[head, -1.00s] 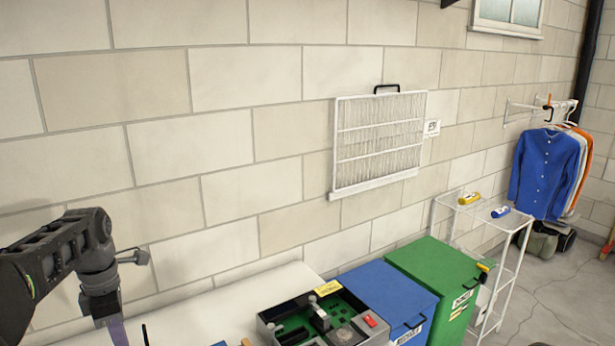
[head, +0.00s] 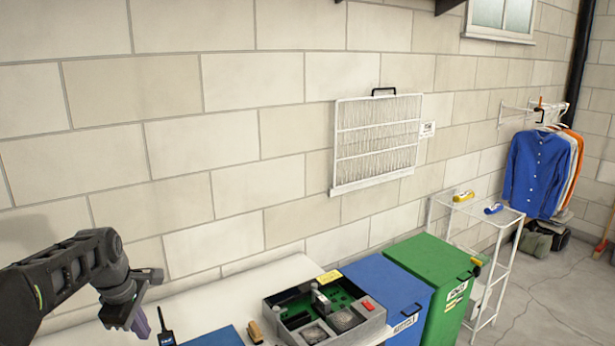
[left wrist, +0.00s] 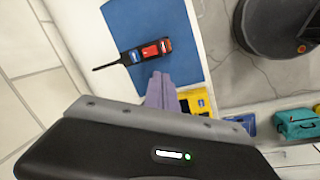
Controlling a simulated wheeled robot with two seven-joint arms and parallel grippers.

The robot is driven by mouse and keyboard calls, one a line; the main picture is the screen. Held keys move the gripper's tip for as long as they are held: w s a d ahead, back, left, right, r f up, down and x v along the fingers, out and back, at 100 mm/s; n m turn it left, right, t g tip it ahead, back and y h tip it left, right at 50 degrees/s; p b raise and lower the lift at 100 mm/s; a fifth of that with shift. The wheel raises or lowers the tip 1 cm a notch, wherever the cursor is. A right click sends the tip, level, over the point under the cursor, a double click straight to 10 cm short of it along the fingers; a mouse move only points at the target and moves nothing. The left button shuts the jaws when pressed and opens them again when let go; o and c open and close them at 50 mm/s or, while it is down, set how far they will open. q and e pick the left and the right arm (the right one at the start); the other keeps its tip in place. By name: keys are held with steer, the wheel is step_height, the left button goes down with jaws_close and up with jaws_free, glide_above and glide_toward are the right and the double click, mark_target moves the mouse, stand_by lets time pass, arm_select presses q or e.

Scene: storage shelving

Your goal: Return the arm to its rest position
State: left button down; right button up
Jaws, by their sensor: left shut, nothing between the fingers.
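My left arm comes in from the left in the head view, with its gripper (head: 140,322) low over the left end of the white table. The purple fingers are together with nothing between them. In the left wrist view the purple fingers (left wrist: 163,92) also show closed, near a black walkie-talkie (left wrist: 140,52) with a red patch, which lies on a blue mat (left wrist: 190,68). The radio (head: 165,330) also shows just right of the gripper in the head view. My right gripper is not in view.
A grey tray with green inserts (head: 372,322) sits on the white table (head: 215,292). Right of it stand a blue bin (head: 385,283), a green bin (head: 425,260) and a white wire rack (head: 507,262). A white filter panel (head: 376,145) hangs on the wall above.

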arm_select(q)
steer(key=d+f+m+t+h, duration=0.1)
steer(key=d+f+m, duration=0.6)
steer(key=f, duration=0.4)
steer(key=d+f+m+t+h, duration=0.1)
steer(key=d+f+m, duration=0.4)
steer(key=d+f, duration=0.5)
steer(key=s+d+f+m+g, duration=0.1)
steer(key=s+d+f, duration=0.4)
steer(key=s, duration=0.4)
steer(key=s+d+f+m+g+h, duration=0.1)
steer(key=s+d+f, duration=0.4)
steer(key=s, duration=0.5)
steer(key=s+d+f+m+g+h, duration=0.1)
steer(key=s+d+f+m+g, duration=0.1)
steer(key=s+d+f, duration=0.3)
steer(key=s+f, duration=0.1)
steer(key=s, duration=0.3)
steer(key=shift+s+f+m, duration=0.2)
steer(key=shift+s+m, duration=0.1)
steer(key=shift+m, duration=0.1)
